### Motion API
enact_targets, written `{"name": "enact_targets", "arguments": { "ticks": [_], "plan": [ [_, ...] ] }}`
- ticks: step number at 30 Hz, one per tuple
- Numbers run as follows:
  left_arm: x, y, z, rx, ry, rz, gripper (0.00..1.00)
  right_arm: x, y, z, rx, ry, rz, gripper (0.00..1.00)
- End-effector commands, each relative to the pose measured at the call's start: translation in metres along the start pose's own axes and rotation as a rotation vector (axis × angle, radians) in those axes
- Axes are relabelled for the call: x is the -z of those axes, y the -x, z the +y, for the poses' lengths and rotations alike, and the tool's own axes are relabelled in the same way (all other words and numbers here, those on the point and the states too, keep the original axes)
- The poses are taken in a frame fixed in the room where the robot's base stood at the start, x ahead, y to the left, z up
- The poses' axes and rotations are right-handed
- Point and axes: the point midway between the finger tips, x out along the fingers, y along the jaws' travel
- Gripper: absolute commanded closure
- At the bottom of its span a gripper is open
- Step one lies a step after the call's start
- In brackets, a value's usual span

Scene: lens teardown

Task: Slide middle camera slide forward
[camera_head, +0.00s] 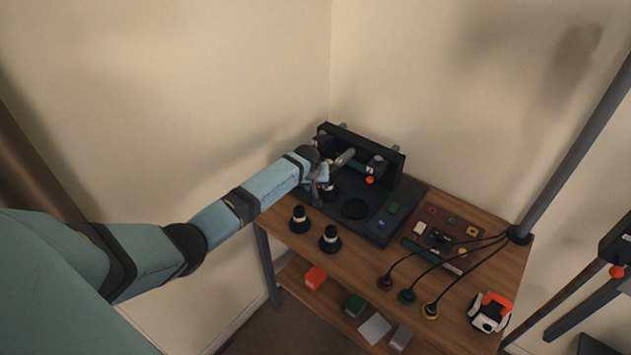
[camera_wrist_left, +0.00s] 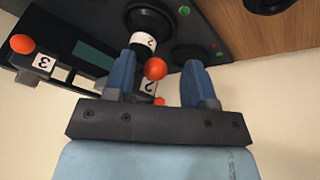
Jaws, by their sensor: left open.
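The black lens station (camera_head: 410,192) stands on the wooden table. The middle camera slide, marked 2 (camera_wrist_left: 148,84), has an orange knob (camera_wrist_left: 155,69); in the left wrist view the knob shows between my open left fingers (camera_wrist_left: 160,72), closer to the left one, and I cannot tell if they touch. A black lens with a white band marked 2 (camera_wrist_left: 146,24) stands beyond it. The slide marked 3 (camera_wrist_left: 43,62) has its own orange knob (camera_wrist_left: 22,44) at the left. In the head view my left gripper (camera_head: 325,184) is over the station's left part and hides the middle slide.
Another slide with an orange knob (camera_head: 370,180) sits right of my gripper. Two black-and-white lenses (camera_head: 330,238) stand on the table in front. A brown board (camera_head: 440,234), cabled pucks (camera_head: 407,296) and an orange-and-white device (camera_head: 491,311) lie to the right. A wall rises behind.

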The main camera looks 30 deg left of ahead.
Motion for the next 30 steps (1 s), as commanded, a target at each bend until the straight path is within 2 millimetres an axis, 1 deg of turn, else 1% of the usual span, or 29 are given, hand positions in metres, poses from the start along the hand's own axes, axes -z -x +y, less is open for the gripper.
{"name": "enact_targets", "arguments": {
  "ticks": [5,8,15,18,21,25,30],
  "plan": [
    [0.001,0.015,0.0,-0.001,0.0,0.003,0.5,0.0,0.001,0.0,0.0,0.0,-0.001,0.35],
    [0.001,0.033,-0.001,-0.001,0.0,0.003,0.5,0.0,0.001,0.0,0.0,0.0,-0.001,0.35],
    [0.0,0.089,-0.001,-0.001,-0.001,0.003,0.5,-0.003,-0.001,-0.001,0.001,-0.001,-0.001,0.35],
    [0.0,0.109,-0.002,0.0,0.0,0.003,0.5,-0.004,-0.001,-0.001,0.002,-0.001,-0.002,0.35],
    [0.0,0.123,-0.002,0.0,0.001,0.001,0.5,-0.005,-0.002,-0.001,0.002,-0.001,-0.002,0.35],
    [-0.001,0.133,-0.002,0.001,0.001,-0.001,0.5,-0.005,-0.002,-0.001,0.003,-0.001,-0.003,0.35],
    [-0.001,0.137,-0.002,0.001,0.001,-0.002,0.5,-0.005,-0.002,-0.002,0.004,-0.001,-0.003,0.35]
  ]
}}
